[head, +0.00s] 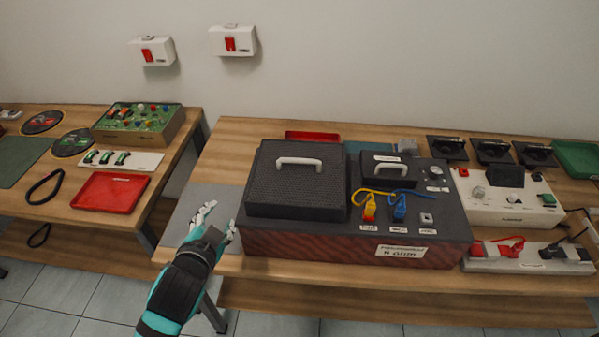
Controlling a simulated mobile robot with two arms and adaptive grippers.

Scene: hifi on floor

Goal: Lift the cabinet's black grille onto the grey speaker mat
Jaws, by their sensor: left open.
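The black grille (297,188) lies on the left part of the top of the cabinet (345,243), a dark box with a reddish front. The grille has a white handle (299,161) on its top. The grey speaker mat (203,202) lies on the table just left of the cabinet, partly hidden by my left gripper. My left gripper (218,222) is open and empty, in front of the mat and close to the cabinet's left front corner. My right gripper is not in view.
Yellow and blue plugs (384,207) stand on the cabinet beside the grille. A white control box (505,197) and a power strip (528,257) are to the right. A gap separates this table from the left table, which holds a red tray (110,192).

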